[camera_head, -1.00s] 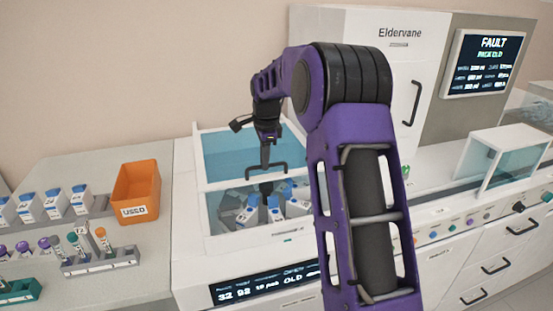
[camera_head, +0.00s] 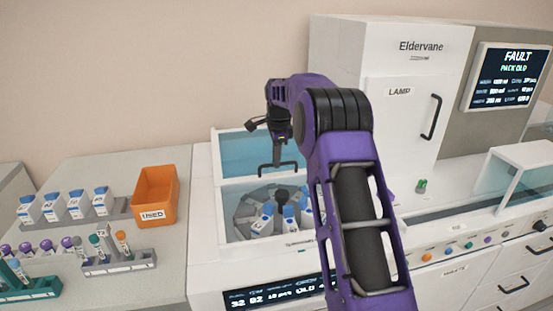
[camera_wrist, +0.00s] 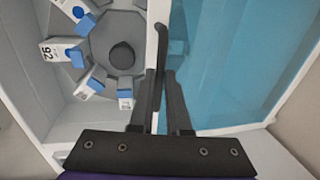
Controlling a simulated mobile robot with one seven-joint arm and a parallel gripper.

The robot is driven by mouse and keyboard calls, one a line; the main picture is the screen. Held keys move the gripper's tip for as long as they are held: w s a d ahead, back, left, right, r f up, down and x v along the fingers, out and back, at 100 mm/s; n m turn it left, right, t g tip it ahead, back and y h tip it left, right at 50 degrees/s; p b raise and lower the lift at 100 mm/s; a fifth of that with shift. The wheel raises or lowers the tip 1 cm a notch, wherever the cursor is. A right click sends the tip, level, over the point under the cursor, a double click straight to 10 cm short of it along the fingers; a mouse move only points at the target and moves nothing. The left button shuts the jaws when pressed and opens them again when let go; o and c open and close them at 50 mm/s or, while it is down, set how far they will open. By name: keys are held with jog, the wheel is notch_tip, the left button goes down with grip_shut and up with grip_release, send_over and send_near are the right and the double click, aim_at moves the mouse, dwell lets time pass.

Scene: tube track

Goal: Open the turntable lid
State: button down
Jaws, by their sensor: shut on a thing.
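The turntable lid (camera_head: 236,153) is a blue, see-through panel in a white frame at the back of the white machine's well. In the wrist view the lid panel (camera_wrist: 225,60) fills the right side. Its dark bar handle (camera_head: 290,165) is near the panel's lower edge. My gripper (camera_wrist: 161,80) is shut on this handle, beside the white frame edge. In the head view my gripper (camera_head: 277,152) reaches down to the handle. The grey turntable (camera_wrist: 122,27) with blue-capped white packs shows uncovered in front of the lid edge. My arm hides the well's right side.
An orange USED bin (camera_head: 155,192) stands left of the machine, near several blue-capped bottles (camera_head: 78,203) and tube racks (camera_head: 118,262). A tall white cabinet (camera_head: 395,80) stands behind to the right. A clear cover (camera_head: 515,178) is at far right.

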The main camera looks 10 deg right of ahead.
jog(key=c, duration=0.9)
grip_release()
jog(key=shift+r, duration=0.1)
jog(key=s+r, duration=0.1)
jog(key=r, duration=0.4)
jog(key=s+r, duration=0.1)
jog(key=r, duration=0.5)
jog(key=s+r, duration=0.1)
jog(key=r, duration=0.5)
jog(key=shift+s, duration=0.2)
